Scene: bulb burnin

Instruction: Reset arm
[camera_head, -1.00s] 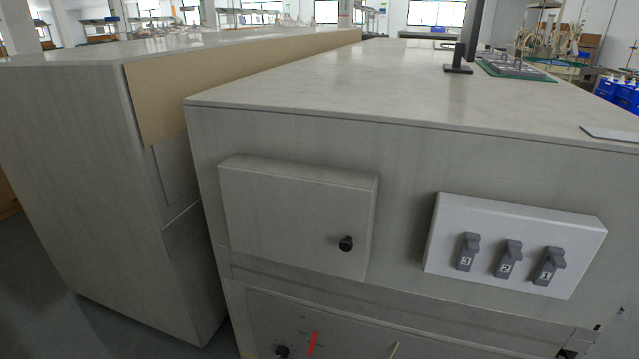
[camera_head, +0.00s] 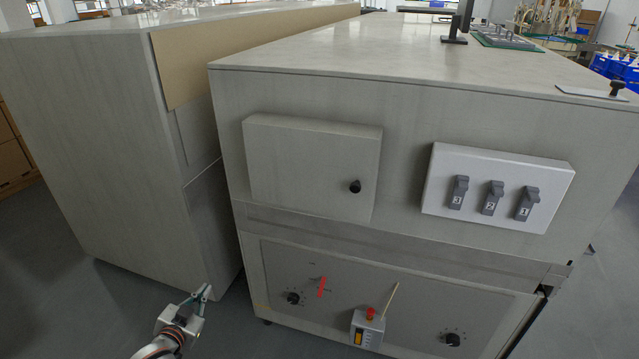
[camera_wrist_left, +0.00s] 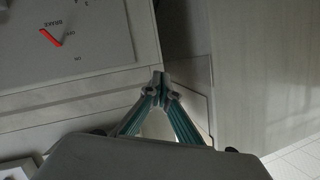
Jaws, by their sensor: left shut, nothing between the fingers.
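My left gripper (camera_head: 206,292) comes in at the bottom left of the head view, in front of the gap between the two grey cabinets. It is shut and empty, apart from the cabinets. In the left wrist view its fingertips (camera_wrist_left: 158,76) meet in the middle. A red pointer (camera_wrist_left: 52,38) on a panel marked BRAKE, OFF and ON shows there at the upper left. The same red pointer (camera_head: 321,287) shows on the lower front panel in the head view. My right gripper is not in view.
The cabinet front (camera_head: 315,225) carries a small door with a black knob (camera_head: 355,187), a white box with three numbered switches (camera_head: 492,197), black dials (camera_head: 293,298) and a small box with a red button (camera_head: 370,314). A second cabinet (camera_head: 90,130) stands left. Grey floor lies in front.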

